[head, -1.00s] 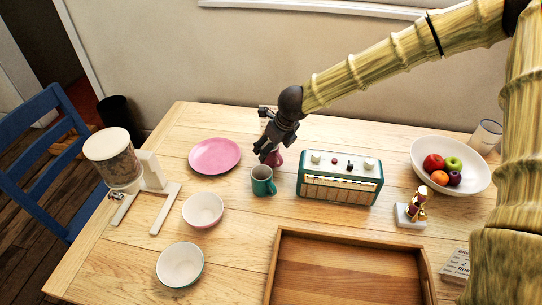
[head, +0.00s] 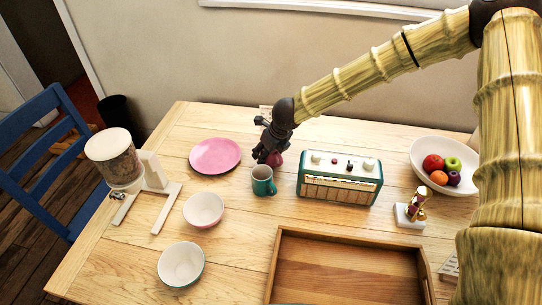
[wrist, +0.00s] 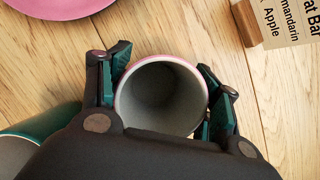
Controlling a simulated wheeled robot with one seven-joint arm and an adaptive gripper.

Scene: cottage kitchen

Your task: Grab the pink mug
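The pink mug (wrist: 160,98) stands upright on the table; the wrist view looks down into its grey inside and pink rim. In the head view only a bit of its pink side (head: 276,158) shows behind my gripper (head: 267,153). In the wrist view my gripper (wrist: 164,80) is open, with one finger on each side of the mug, close to its wall. Whether the pads touch it is hard to see. The mug's lower part is hidden.
A teal mug (head: 263,181) stands close beside the pink one, and a pink plate (head: 215,155) lies to the left. A green radio (head: 340,180) is to the right. A lettered card (wrist: 292,22) stands near the gripper. A wooden tray (head: 277,265) lies in front.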

